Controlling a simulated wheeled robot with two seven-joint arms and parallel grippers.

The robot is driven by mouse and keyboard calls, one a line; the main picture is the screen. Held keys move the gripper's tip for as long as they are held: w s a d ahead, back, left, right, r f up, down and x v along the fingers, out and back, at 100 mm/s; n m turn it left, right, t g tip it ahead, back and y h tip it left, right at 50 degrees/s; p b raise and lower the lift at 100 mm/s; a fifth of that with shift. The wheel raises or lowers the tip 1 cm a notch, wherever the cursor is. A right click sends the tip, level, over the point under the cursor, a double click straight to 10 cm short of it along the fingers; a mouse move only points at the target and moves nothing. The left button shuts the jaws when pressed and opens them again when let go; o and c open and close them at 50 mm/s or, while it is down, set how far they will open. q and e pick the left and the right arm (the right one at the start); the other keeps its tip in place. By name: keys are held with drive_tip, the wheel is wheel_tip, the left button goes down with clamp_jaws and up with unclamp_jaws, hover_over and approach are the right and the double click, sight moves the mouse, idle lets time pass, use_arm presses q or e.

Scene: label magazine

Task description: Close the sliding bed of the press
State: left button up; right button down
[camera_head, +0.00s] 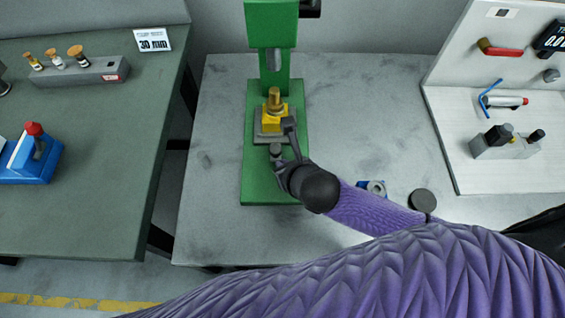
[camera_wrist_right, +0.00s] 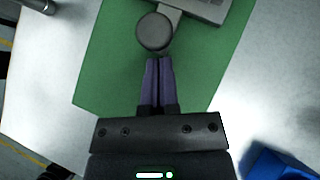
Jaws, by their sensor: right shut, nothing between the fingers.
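The green press (camera_head: 272,22) stands at the centre of the grey table, on a green base plate (camera_head: 256,187). Its grey sliding bed (camera_head: 261,136) sits in front of the column and carries a yellow block (camera_head: 270,125) with a brass piece (camera_head: 274,98) upright on it. A round grey knob (camera_head: 276,149) is at the bed's front; it also shows in the right wrist view (camera_wrist_right: 155,32). My right gripper (camera_head: 277,162) is shut and empty, its fingertips (camera_wrist_right: 159,60) just in front of the knob; I cannot tell whether they touch. My left gripper is not in view.
A dark green bench (camera_head: 90,190) on the left holds a blue fixture (camera_head: 30,165) and a grey block (camera_head: 80,72) with stamps. A pale tool board (camera_head: 500,100) stands right. A small blue item (camera_head: 368,186) and a dark disc (camera_head: 422,200) lie near my right arm.

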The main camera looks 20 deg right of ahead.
sight(283, 156)
drive_tip(key=shift+w, duration=0.25)
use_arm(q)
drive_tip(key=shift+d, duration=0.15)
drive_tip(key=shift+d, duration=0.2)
use_arm(e)
drive_tip(key=w, duration=0.1)
drive_tip(key=w+d, duration=0.1)
drive_tip(key=w, duration=0.1)
drive_tip(key=shift+w+p, duration=0.15)
drive_tip(key=shift+p, duration=0.15)
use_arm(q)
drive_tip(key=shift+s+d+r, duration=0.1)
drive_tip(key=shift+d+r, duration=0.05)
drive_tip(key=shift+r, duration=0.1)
use_arm(e)
drive_tip(key=shift+r, duration=0.1)
drive_tip(key=shift+w, duration=0.1)
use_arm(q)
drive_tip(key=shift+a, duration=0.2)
